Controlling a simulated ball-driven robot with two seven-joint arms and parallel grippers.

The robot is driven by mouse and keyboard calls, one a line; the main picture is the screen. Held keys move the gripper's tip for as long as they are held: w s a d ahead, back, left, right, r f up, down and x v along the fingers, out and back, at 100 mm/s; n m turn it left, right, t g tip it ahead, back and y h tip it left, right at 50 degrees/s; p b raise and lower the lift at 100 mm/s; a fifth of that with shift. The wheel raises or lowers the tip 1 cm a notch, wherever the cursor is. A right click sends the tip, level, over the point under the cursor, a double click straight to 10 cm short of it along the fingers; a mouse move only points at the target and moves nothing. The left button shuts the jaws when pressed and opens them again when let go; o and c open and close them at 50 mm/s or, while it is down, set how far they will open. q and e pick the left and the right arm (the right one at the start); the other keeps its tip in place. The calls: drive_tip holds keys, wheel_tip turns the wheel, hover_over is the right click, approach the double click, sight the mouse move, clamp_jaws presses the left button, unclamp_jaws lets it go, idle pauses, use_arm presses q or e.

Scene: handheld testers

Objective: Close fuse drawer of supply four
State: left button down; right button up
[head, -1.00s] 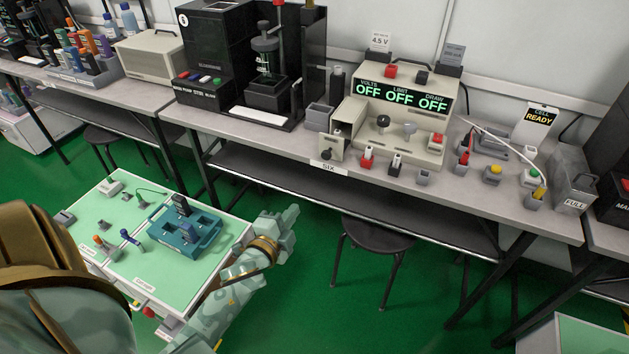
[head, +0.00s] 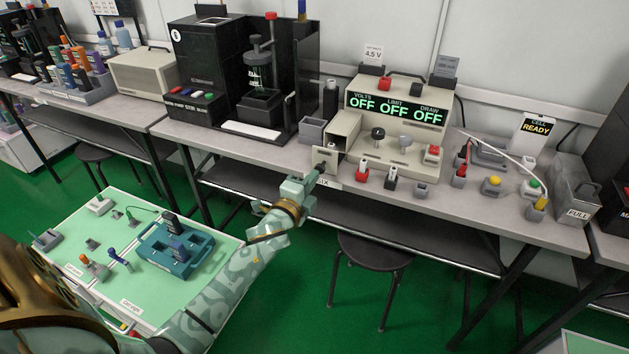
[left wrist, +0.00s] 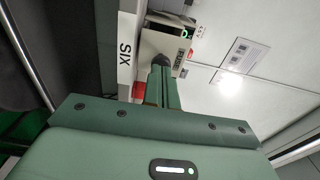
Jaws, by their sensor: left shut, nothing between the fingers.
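A beige power supply (head: 398,112) stands on the grey bench, its display reading OFF three times. A fuse drawer (head: 344,132) sticks out at its left side, open toward the bench's front edge. Its front plate (head: 325,158) also shows in the left wrist view (left wrist: 152,46), with a dark round knob (left wrist: 161,61). My left gripper (head: 311,177) is shut and empty, just in front of and below the drawer front. In the left wrist view its fingers (left wrist: 162,84) point at the knob; I cannot tell if they touch it. My right gripper is out of view.
A label reading SIX (left wrist: 126,50) is on the bench edge beside the drawer. Red, black and grey plugs (head: 391,179) stand right of the drawer. A small grey bin (head: 312,130) stands left. A stool (head: 375,250) is below; a green-topped cart (head: 70,205) is at left.

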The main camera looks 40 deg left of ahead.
use_arm(q)
drive_tip(key=shift+w+a, duration=0.1)
drive_tip(key=shift+w, duration=0.35)
